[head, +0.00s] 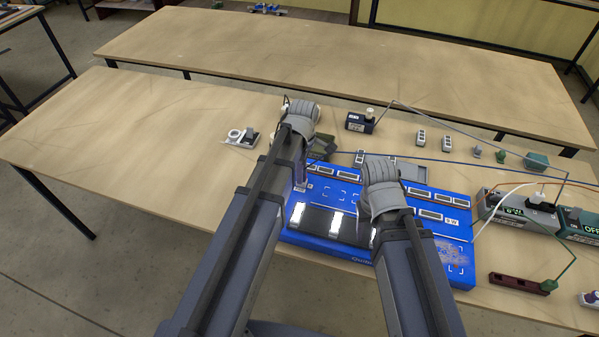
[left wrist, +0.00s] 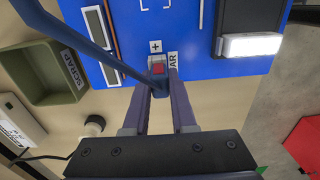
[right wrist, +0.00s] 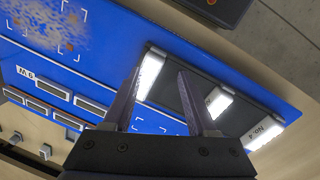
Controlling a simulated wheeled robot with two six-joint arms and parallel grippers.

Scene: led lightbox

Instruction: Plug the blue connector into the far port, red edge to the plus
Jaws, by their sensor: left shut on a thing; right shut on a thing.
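The blue lightbox (head: 325,245) lies on the table. In the left wrist view my left gripper (left wrist: 163,80) is shut on the blue connector (left wrist: 160,89), which has a blue cable (left wrist: 90,42). A red patch (left wrist: 158,69) shows at its end, on the side of the plus label (left wrist: 155,46). The connector is at the port beside a partly covered label (left wrist: 173,59); how deep it sits is hidden. My right gripper (right wrist: 160,75) is at the dark panel (right wrist: 185,92) with lit white lamps (right wrist: 149,75). Its fingers look apart with the panel between them; the contact is unclear.
A scrap tray (left wrist: 52,75) is beside the box. Power units (head: 525,213) with cables stand at the right. A dark red bar (head: 518,284) lies at the front right. Small blocks (head: 421,137) stand behind the box.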

